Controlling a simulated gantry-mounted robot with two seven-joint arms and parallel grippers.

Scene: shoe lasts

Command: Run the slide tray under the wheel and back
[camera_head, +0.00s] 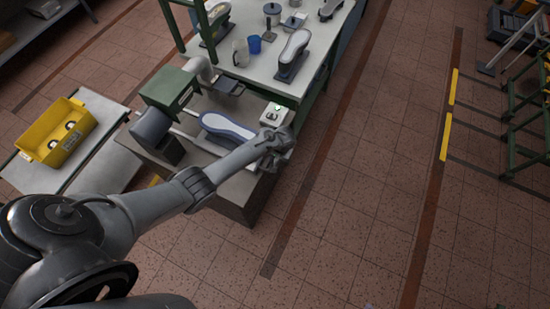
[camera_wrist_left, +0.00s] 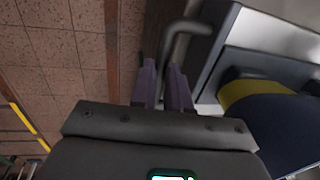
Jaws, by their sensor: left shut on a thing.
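My left arm reaches in from the left in the head view, and its gripper (camera_head: 278,142) is at the right end of the slide tray. In the left wrist view the purple fingers of the left gripper (camera_wrist_left: 164,72) are shut on a dark grey bent handle (camera_wrist_left: 187,28) beside the metal tray (camera_wrist_left: 224,40). A dark round wheel or drum (camera_head: 151,126) stands left of the form, by a green housing (camera_head: 170,87).
A bench (camera_head: 262,75) behind holds shoe forms, a blue cup (camera_head: 254,44) and jugs. A yellow crate (camera_head: 58,133) sits on a left-hand table. A small box with a green light (camera_head: 273,114) is near the gripper.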

